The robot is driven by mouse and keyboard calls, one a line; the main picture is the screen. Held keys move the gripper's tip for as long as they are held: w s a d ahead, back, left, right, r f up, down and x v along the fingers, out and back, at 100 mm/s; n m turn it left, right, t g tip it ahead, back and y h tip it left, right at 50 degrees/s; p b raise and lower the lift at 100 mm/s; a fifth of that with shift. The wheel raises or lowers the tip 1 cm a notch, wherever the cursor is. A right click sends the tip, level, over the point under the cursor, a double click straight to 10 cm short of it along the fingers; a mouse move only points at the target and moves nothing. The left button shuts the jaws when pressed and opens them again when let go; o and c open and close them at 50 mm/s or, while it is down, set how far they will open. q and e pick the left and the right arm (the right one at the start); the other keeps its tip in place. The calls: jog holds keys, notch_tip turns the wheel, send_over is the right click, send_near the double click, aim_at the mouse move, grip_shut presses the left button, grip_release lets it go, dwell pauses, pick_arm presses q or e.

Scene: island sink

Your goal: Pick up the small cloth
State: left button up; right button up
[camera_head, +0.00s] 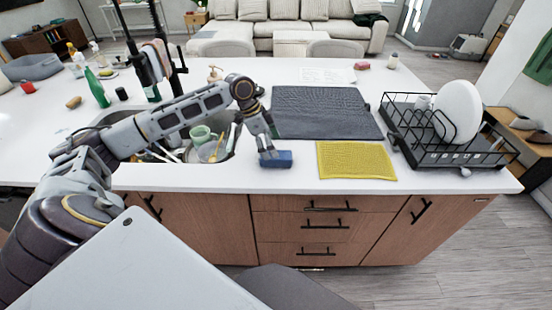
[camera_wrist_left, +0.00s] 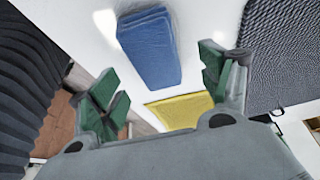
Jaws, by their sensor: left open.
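A small blue folded cloth (camera_head: 276,159) lies on the white counter near its front edge, between the sink and a yellow textured cloth (camera_head: 355,160). In the left wrist view the blue cloth (camera_wrist_left: 150,47) lies ahead of and between the fingertips, and the yellow cloth (camera_wrist_left: 182,111) shows lower down. My left gripper (camera_head: 265,148) is just above the blue cloth and covers part of it in the head view. In the wrist view the green-padded fingers of my left gripper (camera_wrist_left: 160,80) are spread with nothing between them. My right gripper is not in view.
A dark grey mat (camera_head: 322,111) lies behind the cloths. A black dish rack (camera_head: 448,143) with a white plate (camera_head: 458,112) stands at right. The sink (camera_head: 222,152) holds dishes at left. A green bottle (camera_head: 97,89) and a black faucet stand further left. Bare counter surrounds the blue cloth.

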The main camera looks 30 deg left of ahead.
pick_arm(q)
jog(key=x, duration=0.3)
jog(key=shift+s+d+f, duration=0.1)
jog(key=shift+s+f, duration=0.1)
jog(key=shift+x, duration=0.8)
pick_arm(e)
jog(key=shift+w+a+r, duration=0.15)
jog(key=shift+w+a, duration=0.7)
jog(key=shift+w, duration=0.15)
